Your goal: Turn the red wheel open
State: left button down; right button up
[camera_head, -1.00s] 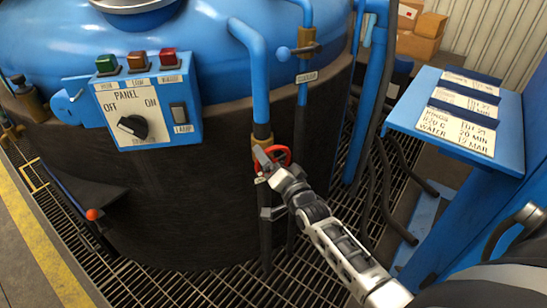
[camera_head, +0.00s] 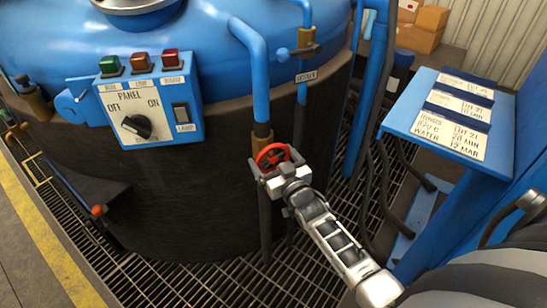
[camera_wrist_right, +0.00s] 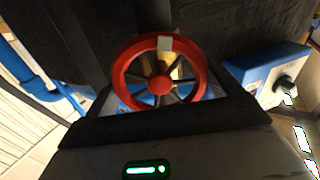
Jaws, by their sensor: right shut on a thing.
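The red wheel (camera_head: 272,156) sits on a brass fitting below a blue vertical pipe, in front of the dark furnace wall. In the right wrist view the red wheel (camera_wrist_right: 161,84) faces me, with dark spokes, a red hub and a pale mark on its upper rim. My right gripper (camera_head: 277,168) is at the wheel, its fingers on either side of the rim and shut on it. The wrist view shows parts of the fingers at the wheel's left and right. My left gripper is not in view.
A control panel (camera_head: 148,108) with a dial and lamps is at left on the furnace. A blue stand with labelled cards (camera_head: 452,130) is at right. Dark hoses (camera_head: 385,200) hang behind my right arm. Floor grating (camera_head: 200,282) runs below.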

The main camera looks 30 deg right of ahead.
jog(key=shift+n, duration=1.6)
jog(key=o, duration=0.7)
jog(key=s, duration=1)
jog(key=s+a+p, duration=0.1)
jog(key=s, duration=0.5)
jog(key=shift+a, duration=0.1)
jog(key=shift+w, duration=0.1)
jog(key=s+a+g+y, duration=0.1)
jog(key=s+a+g, duration=0.1)
jog(key=a, duration=0.3)
jog(key=s+a+g+y, duration=0.2)
jog(key=s+a+g, duration=0.1)
jog(key=a, duration=0.2)
jog(key=s+a+f+g+y, duration=0.1)
jog(key=s+a+g, duration=0.1)
jog(key=a, duration=0.3)
jog(key=shift+s+a+m+y, duration=0.15)
jog(key=shift+s+m+y, duration=0.2)
jog(key=shift+s, duration=0.3)
